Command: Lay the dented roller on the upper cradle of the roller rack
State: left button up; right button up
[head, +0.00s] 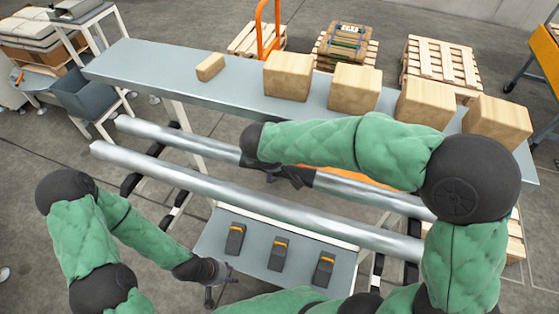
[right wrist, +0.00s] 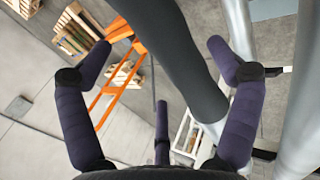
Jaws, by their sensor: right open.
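Two long silver rollers lie side by side at a slant in the head view: a far roller (head: 180,139) and a near roller (head: 210,187). I see no clear dent on either. My right gripper (head: 288,175) is at the middle of the far roller, its dark fingers overlapping it. In the right wrist view its fingers (right wrist: 165,75) are spread, with a dark grey cylinder (right wrist: 172,55) passing between them. Whether they touch it is unclear. The roller rack (head: 172,212) shows as slanted rails with black brackets, mostly hidden. My left gripper (head: 215,286) hangs low, apart from the rollers; its jaws are too small to judge.
A low grey shelf (head: 255,255) with three small dark devices lies in front. An orange frame (head: 268,30), pallets (head: 440,65) and a grey bin (head: 85,95) stand beyond.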

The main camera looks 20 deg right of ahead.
jog(key=v, duration=1)
pick_arm(q)
jog(key=shift+s+a, duration=0.1)
